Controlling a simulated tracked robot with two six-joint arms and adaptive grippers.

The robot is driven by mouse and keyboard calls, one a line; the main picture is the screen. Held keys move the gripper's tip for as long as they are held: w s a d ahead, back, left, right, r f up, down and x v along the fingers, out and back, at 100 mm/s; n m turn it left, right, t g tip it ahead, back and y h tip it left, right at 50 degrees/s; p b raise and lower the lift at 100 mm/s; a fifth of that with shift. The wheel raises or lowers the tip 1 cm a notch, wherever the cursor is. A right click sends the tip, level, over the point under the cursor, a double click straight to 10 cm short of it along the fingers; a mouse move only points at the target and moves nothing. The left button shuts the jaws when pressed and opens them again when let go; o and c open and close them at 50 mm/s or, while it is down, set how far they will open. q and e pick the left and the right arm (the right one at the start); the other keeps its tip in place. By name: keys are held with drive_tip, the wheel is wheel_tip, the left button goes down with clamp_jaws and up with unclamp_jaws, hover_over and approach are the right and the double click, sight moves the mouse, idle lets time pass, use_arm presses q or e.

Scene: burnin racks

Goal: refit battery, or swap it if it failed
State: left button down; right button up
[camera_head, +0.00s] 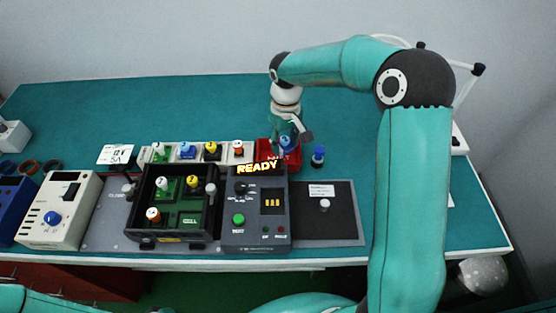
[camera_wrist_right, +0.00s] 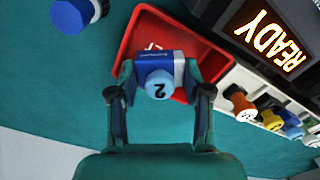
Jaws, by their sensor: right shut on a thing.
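My right gripper (camera_head: 288,142) is shut on a blue-and-white battery (camera_wrist_right: 180,68) marked 2. In the right wrist view, the fingers of the right gripper (camera_wrist_right: 158,92) stand on either side of it. The battery is over or partly inside a red tray (camera_wrist_right: 130,45); its exact height cannot be told. The red tray (camera_head: 263,147) is partly hidden by the gripper in the head view. A black tester (camera_head: 257,222) shows a lit READY sign (camera_head: 258,167). Left of it, a black case (camera_head: 143,196) holds a green board with several coloured cells. My left gripper is out of view.
A pale rack (camera_head: 222,155) behind the case holds several coloured batteries. Another blue battery (camera_head: 318,157) stands on the teal table right of the red tray. A dark mat (camera_head: 340,225) lies right of the tester. A cream device (camera_head: 62,222) stands left. The table's back is clear.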

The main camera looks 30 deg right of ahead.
drive_tip(key=shift+f, duration=0.65)
drive_tip(key=o, duration=1.4)
drive_tip(key=shift+s, duration=0.1)
wheel_tip(320, 180, up, 12)
